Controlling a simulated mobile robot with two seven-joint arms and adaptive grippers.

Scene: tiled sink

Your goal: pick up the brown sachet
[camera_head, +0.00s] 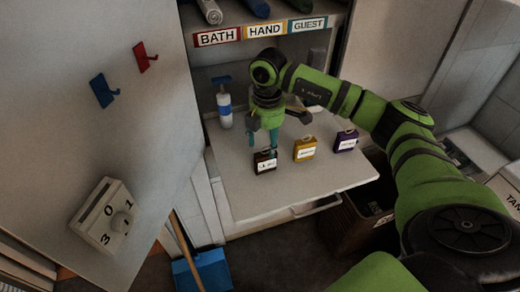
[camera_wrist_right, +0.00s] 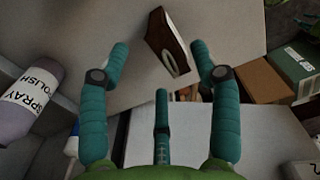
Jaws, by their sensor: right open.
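The brown sachet (camera_head: 264,162) stands on the pale grey worktop, leftmost of three similar sachets, with a white label on its front. My right gripper (camera_head: 271,140) points down just above and behind it, with teal fingers close to its top. In the right wrist view the brown sachet (camera_wrist_right: 169,42) shows beyond the open fingers (camera_wrist_right: 160,62), roughly between the two outer fingertips. The fingers are spread and hold nothing. I cannot tell whether one touches the sachet. My left gripper is not in view.
A yellow sachet (camera_head: 305,149) and a purple sachet (camera_head: 345,141) stand to the right on the worktop (camera_head: 290,190). A white and blue spray bottle (camera_head: 225,108) stands at the back left. A shelf with BATH, HAND and GUEST labels (camera_head: 265,31) is above. The worktop's front is clear.

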